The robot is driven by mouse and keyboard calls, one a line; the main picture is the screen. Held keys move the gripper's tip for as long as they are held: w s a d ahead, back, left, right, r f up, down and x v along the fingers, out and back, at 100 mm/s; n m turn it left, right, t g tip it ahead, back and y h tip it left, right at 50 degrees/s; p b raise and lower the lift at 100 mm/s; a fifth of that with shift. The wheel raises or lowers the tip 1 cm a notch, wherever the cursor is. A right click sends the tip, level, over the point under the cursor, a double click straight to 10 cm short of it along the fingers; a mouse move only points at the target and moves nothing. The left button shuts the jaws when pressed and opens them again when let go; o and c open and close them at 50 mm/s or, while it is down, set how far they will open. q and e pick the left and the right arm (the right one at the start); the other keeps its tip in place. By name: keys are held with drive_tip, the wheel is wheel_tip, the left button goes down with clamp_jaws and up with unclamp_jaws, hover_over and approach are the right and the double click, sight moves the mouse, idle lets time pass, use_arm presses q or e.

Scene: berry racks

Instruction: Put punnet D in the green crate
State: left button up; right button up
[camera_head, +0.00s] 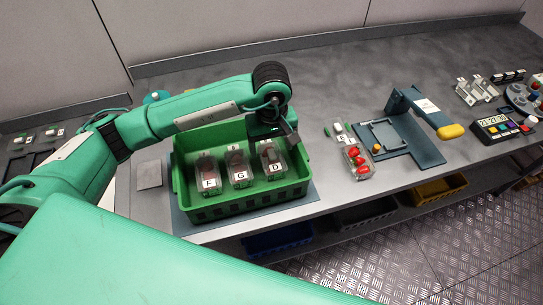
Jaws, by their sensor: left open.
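Punnet D (275,167) is a clear punnet with a white label. It sits in the green crate (247,205), at the right end of a row of punnets. Punnet G (242,176) and punnet F (209,184) stand to its left in the same crate. My left gripper (273,142) is open and points down just above punnet D; its fingers are partly hidden by the arm. I cannot tell whether it touches the punnet. My right gripper is not in view.
Another labelled punnet with red berries (358,161) lies right of the crate. Beyond it stand a blue press-like stand (420,140) with a yellow handle and a timer (494,128). Bins (278,240) sit on a lower shelf.

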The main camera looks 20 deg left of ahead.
use_arm(q)
wheel_tip(320, 180, up, 6)
drive_tip(key=shift+f+b, duration=0.15)
drive_tip(key=shift+b, duration=0.55)
drive_tip(key=shift+r, duration=0.65)
